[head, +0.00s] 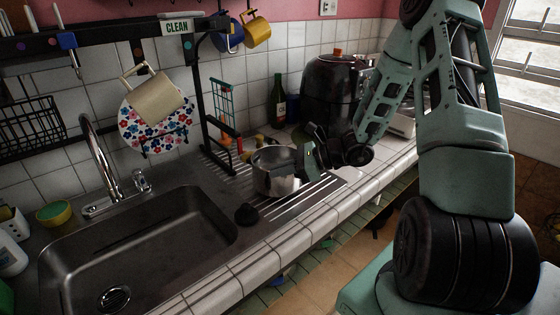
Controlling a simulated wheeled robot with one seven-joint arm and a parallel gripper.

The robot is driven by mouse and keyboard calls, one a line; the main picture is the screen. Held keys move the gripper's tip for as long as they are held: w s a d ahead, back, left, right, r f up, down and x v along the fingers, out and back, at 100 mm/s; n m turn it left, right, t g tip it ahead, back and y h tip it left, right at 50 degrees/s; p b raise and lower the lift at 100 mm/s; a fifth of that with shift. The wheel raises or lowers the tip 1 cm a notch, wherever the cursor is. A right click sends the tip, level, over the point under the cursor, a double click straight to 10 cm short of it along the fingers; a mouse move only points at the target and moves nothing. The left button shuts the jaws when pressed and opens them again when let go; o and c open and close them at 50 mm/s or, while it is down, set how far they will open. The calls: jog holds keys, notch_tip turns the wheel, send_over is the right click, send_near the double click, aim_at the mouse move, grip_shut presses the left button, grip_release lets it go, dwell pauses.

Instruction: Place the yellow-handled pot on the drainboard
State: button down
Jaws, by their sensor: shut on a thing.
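A silver metal pot (274,172) is at the ribbed drainboard (310,200), right of the sink. It looks upright, with its open top facing up. My gripper (306,162) reaches in from the right and is shut on the pot at its right side. The gripper hides the gripped part, so I cannot see the handle's colour there. Whether the pot's base touches the drainboard or hangs just above it, I cannot tell.
The sink basin (140,245) and tap (100,160) lie left. A black knob-like thing (246,214) sits on the near drainboard. A black rack post (204,100), green bottle (278,100) and dark air fryer (335,92) stand behind.

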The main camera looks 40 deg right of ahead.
jog(key=shift+f, duration=0.7)
jog(key=c, duration=1.6)
grip_release()
